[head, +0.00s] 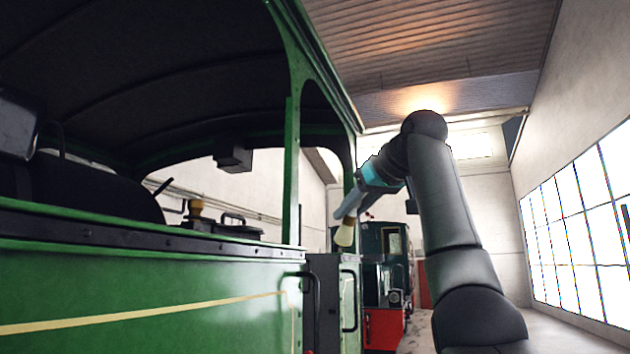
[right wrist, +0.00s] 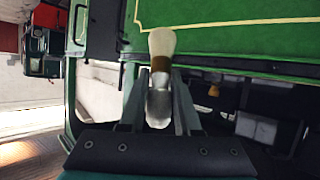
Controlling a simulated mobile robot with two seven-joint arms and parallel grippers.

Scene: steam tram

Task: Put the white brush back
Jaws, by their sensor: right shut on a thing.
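The white brush shows in the head view (head: 345,235) with its pale head pointing down. It also shows in the right wrist view (right wrist: 161,43), with a cream head, a brown band and a silvery handle. My right gripper (head: 350,208) is shut on the brush's handle; its fingers (right wrist: 160,100) stand on both sides of it. The gripper holds the brush in the air beside the green steam tram (head: 150,290), near its corner post. My left gripper is not in view.
A green post (head: 292,170) carries the roof. A dark panel with handrails (head: 325,290) is below the brush. Another green and red engine (head: 385,270) stands behind; a bright window is at right.

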